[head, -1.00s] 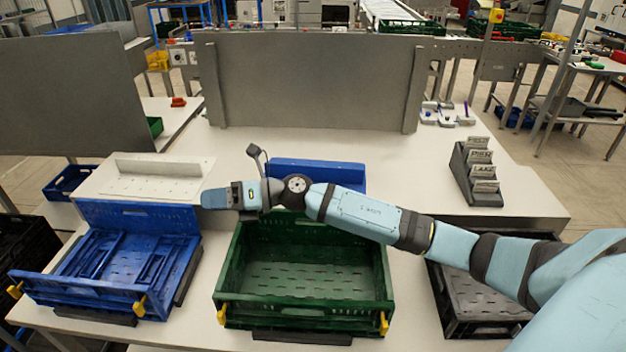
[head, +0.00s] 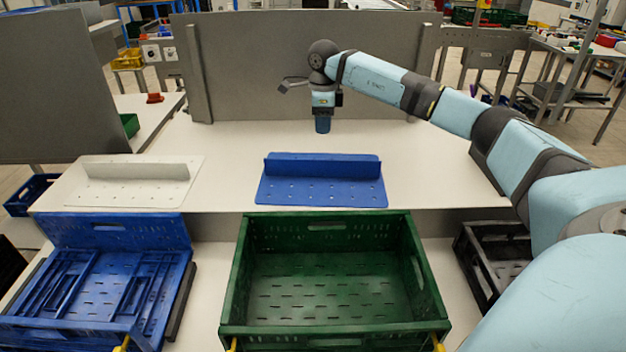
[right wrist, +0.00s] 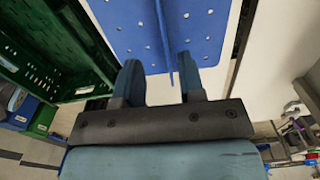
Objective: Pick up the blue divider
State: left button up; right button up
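The blue divider (head: 322,192), a flat perforated plate with an upright fin, lies on the white table behind the green crate. My right gripper (head: 322,126) points down, above the table and apart from the divider; it appears just beyond the fin in the head view. In the right wrist view, the gripper's two fingers (right wrist: 160,72) are spread with nothing between them that I can see gripped. The divider (right wrist: 130,22) shows past the fingertips, its fin lined up in the gap between them. My left gripper is not in view.
A white divider (head: 130,190) of similar shape lies to the left. A green crate (head: 425,285) stands empty in front, a blue crate (head: 165,232) to its left and a dark crate (head: 462,245) to its right. A grey panel (head: 250,100) stands behind the table.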

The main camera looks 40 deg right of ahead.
aim_at(322, 160)
notch_tip(322, 160, down, 9)
jog(key=shift+f, duration=0.1)
notch_tip(322, 160, down, 5)
jog(key=shift+d+r+p, duration=0.1)
jog(key=shift+p, duration=0.3)
grip_shut()
